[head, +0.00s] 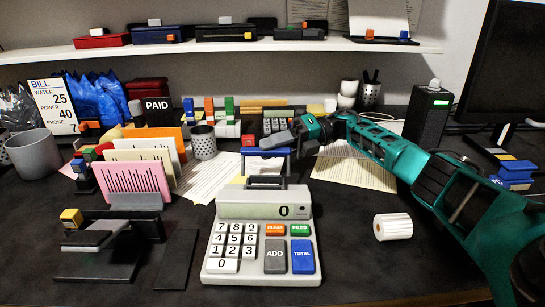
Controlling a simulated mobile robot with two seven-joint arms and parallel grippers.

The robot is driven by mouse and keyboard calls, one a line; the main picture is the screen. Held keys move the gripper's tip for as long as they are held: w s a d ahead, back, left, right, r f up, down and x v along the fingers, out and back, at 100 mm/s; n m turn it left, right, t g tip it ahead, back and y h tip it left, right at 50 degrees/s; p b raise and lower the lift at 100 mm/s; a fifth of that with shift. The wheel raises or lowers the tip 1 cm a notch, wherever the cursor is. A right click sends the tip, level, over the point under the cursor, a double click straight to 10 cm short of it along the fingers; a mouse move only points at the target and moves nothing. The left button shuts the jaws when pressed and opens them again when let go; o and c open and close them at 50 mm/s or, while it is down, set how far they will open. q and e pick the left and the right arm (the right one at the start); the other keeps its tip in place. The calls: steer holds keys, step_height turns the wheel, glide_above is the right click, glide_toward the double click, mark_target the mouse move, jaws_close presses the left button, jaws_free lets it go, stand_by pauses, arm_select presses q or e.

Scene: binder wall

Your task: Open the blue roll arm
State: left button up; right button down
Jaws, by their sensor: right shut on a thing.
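The adding machine (262,240) stands at the front middle of the desk, with number keys and a display reading 0. Behind its display, the blue roll arm (265,152) stands raised as a narrow blue frame. My right gripper (286,139) reaches in from the right and is shut at the top of the blue roll arm. The fingers are small here and partly hide the contact. A white paper roll (392,226) lies on the desk to the right of the machine. My left gripper is not in view.
Coloured cards in a holder (135,180) and a black device (100,245) stand at left. A mesh cup (203,142) and papers (355,170) lie behind. A shelf (200,47) with binders crosses the back. The desk around the paper roll is clear.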

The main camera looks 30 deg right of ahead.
mark_target(273, 154)
steer(key=shift+w+d+f+m+y+b, duration=0.15)
steer(key=shift+w+f+m+y+b, duration=0.15)
steer(key=shift+m, duration=0.3)
steer(key=shift+w+d+f+m+y+b, duration=0.2)
steer(key=shift+f+m+y+b, duration=0.15)
steer(key=shift+m, duration=0.25)
steer(key=shift+w+d+f+m+y, duration=0.1)
steer(key=shift+f+m+y, duration=0.1)
steer(key=shift+m, duration=0.2)
steer(key=shift+w+f+m+y, duration=0.1)
steer(key=shift+f+m, duration=0.1)
steer(key=shift+m, duration=0.2)
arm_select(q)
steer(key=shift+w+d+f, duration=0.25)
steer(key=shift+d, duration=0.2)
arm_select(e)
steer(key=shift+w+d+f+m, duration=0.1)
steer(key=shift+f+m, duration=0.2)
steer(key=shift+m, duration=0.3)
steer(key=shift+f+y, duration=0.1)
steer(key=shift+y, duration=0.15)
steer(key=c, duration=1)
jaws_free()
steer(key=shift+c, duration=0.2)
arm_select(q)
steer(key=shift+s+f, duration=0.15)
